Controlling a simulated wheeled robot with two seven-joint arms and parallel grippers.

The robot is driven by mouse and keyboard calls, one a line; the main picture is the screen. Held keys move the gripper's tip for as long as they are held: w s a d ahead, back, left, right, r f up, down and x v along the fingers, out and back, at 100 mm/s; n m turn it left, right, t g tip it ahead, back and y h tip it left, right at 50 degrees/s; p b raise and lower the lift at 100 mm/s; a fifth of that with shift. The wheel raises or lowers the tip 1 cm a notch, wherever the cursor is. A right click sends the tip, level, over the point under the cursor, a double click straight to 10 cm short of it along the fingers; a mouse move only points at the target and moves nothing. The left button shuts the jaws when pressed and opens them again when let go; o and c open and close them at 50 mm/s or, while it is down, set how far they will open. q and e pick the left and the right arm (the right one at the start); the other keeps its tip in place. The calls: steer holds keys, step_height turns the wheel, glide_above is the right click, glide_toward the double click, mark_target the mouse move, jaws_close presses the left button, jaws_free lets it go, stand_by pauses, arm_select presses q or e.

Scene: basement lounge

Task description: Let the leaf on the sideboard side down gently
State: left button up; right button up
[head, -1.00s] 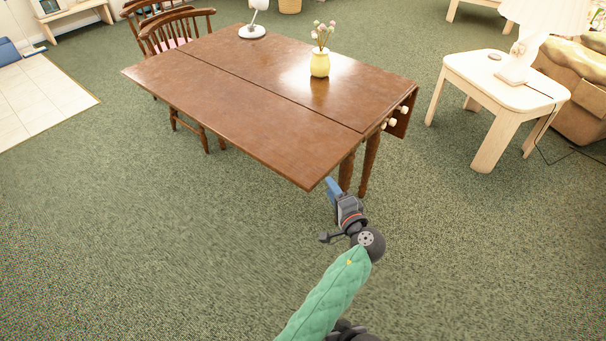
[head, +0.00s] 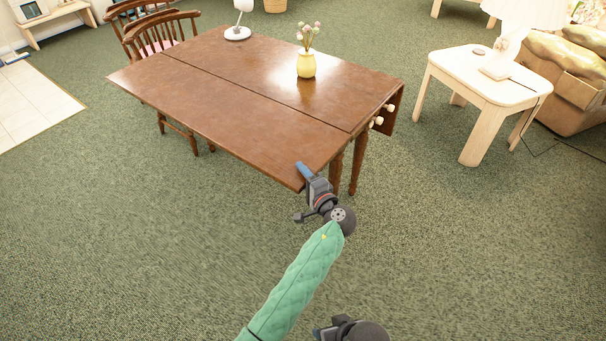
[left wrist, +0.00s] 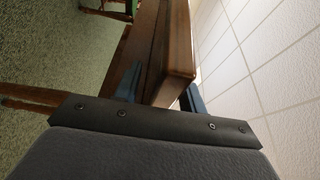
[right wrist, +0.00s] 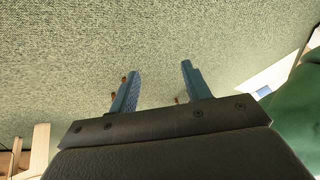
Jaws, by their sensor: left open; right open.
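The dark brown drop-leaf table (head: 265,85) stands in the head view. Its near leaf (head: 215,105) is up and looks level with the top, with a seam between them. My left gripper (head: 304,172) is at the leaf's near right corner, one blue finger showing over the top. In the left wrist view the leaf's edge (left wrist: 180,55) lies between the two open fingers (left wrist: 162,90); contact cannot be told. The leaf's underside supports are hidden. My right gripper (right wrist: 160,88) is open and empty, with carpet beyond it in the right wrist view.
A yellow vase (head: 306,65) with flowers and a white lamp (head: 238,30) stand on the table. Another leaf (head: 396,110) hangs at the far side, near cream knobs (head: 377,121). A chair (head: 165,40) stands behind left, a pale side table (head: 485,80) right. Front carpet is clear.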

arm_select(q)
jaws_close()
